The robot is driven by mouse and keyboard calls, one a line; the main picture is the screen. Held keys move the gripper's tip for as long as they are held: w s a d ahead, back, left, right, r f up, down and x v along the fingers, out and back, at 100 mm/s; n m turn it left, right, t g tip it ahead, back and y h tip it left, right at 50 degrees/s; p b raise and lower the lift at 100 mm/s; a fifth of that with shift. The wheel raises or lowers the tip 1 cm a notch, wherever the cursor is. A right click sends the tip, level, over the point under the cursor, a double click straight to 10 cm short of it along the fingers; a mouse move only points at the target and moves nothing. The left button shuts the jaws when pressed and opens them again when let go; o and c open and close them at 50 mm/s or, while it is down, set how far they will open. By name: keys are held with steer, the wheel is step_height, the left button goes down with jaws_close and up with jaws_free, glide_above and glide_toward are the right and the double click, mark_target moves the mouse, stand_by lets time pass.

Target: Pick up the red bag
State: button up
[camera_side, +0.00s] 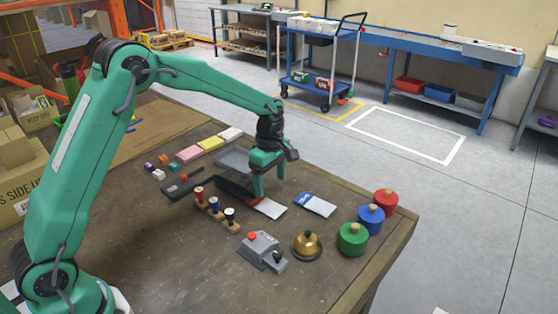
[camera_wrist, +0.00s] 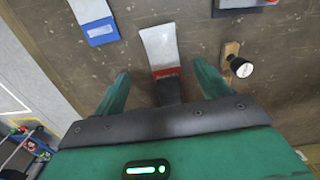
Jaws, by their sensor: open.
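The red bag (camera_side: 269,209) is a white packet with a red band at one end, lying flat on the table. In the wrist view the red bag (camera_wrist: 159,45) lies ahead of and between my two fingers, its red end nearest my gripper. My gripper (camera_side: 268,188) is open and hangs just over the red end, partly hiding it in the side view. In the wrist view the fingers of my gripper (camera_wrist: 161,76) are spread on either side of that end, with nothing seen held. Whether the fingertips touch the table is unclear.
A blue-banded bag (camera_side: 316,204) lies right of the red one. Wooden-stand stamps (camera_side: 214,208), a grey box with a red button (camera_side: 262,249), a brass bell (camera_side: 307,245) and knobbed red, blue and green cylinders (camera_side: 371,219) stand nearby. A dark tray (camera_side: 233,160) lies behind my gripper.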

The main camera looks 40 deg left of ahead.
mark_target(270, 205)
steer(key=shift+f, duration=0.15)
steer(key=shift+f, duration=1.2)
steer(key=shift+f, duration=0.1)
steer(key=shift+s+a+f, duration=0.1)
steer(key=shift+f, duration=1.15)
steer(key=shift+s+f, duration=0.1)
steer(key=shift+f, duration=1.15)
steer(key=shift+c, duration=0.4)
steer(key=c, duration=1)
